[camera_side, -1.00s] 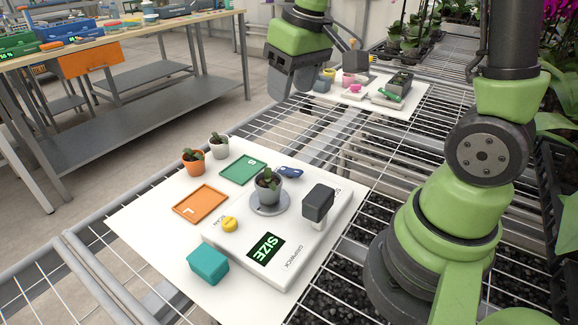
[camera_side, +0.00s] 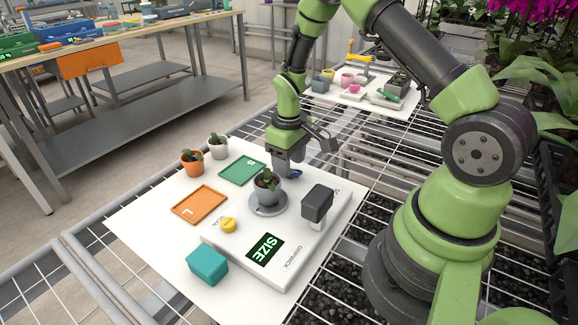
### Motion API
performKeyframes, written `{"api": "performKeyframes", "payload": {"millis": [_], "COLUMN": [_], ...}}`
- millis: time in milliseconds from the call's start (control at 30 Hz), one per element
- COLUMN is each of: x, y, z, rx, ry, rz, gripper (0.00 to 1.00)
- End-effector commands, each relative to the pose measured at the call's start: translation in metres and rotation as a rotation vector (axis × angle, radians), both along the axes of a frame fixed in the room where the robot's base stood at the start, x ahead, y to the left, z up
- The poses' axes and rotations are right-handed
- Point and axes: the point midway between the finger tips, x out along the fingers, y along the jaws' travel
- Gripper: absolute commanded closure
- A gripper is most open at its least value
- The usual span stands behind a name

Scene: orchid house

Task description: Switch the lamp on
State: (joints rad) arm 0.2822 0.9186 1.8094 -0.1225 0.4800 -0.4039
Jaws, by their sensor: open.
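No thing here is plainly a lamp. A white device (camera_side: 311,247) on the near white board carries a yellow button (camera_side: 229,225), a lit display reading SIZE (camera_side: 265,251) and a dark boxy head (camera_side: 317,203) on a short post at its right. A potted seedling (camera_side: 267,187) stands on the device's round grey plate (camera_side: 269,209). My gripper (camera_side: 283,168) is open and points down just behind the seedling, close to a small blue piece (camera_side: 296,174). The gripper partly hides that piece; I cannot tell whether they touch.
A green tray (camera_side: 243,172), an orange tray (camera_side: 200,204), an orange pot (camera_side: 192,162), a pale pot (camera_side: 217,147) and a teal block (camera_side: 207,267) are on the near board (camera_side: 160,253). A second board (camera_side: 361,101) with pots and tools lies behind on the wire bench.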

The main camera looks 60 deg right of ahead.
Motion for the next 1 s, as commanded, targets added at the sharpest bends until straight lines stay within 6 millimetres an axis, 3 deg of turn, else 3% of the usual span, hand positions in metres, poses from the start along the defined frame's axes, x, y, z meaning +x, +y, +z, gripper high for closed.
{"api": "performKeyframes", "payload": {"millis": [200,467,700,1000], "x": [0.0,0.0,0.0,-0.001], "y": [0.0,0.0,0.0,0.002], "z": [-0.018,-0.019,-0.018,-0.018], "rx": [0.0,0.0,0.0,0.008], "ry": [-0.001,-0.002,-0.002,-0.071], "rz": [0.0,0.0,0.0,0.0], "gripper": [0.49,0.49,0.98,0.98]}}
